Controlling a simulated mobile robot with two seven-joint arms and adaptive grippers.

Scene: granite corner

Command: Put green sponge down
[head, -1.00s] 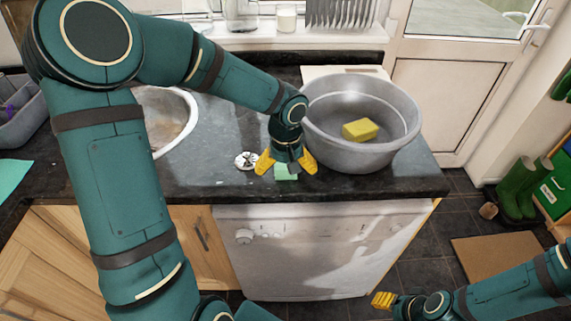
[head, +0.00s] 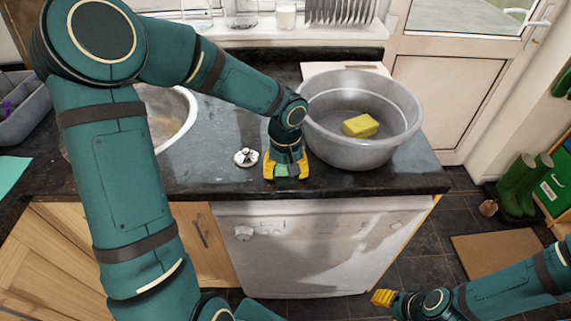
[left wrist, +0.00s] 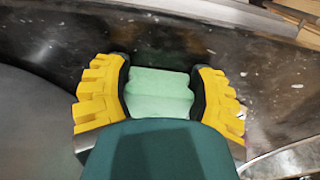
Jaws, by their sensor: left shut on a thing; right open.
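The green sponge (left wrist: 158,93) shows in the left wrist view, pale green and between the two yellow fingers of my left gripper (left wrist: 160,95). The fingers are shut on it from both sides. I cannot tell whether the sponge touches the counter. My right gripper (head: 382,298) is open and empty, low at the bottom right, away from the counter.
A grey basin (head: 340,155) with a yellow sponge (head: 361,125) inside stands just right of my left gripper. A metal sink strainer (head: 246,158) lies close to its left. The dark counter (head: 215,165) is bare further left, up to the round sink (head: 185,115).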

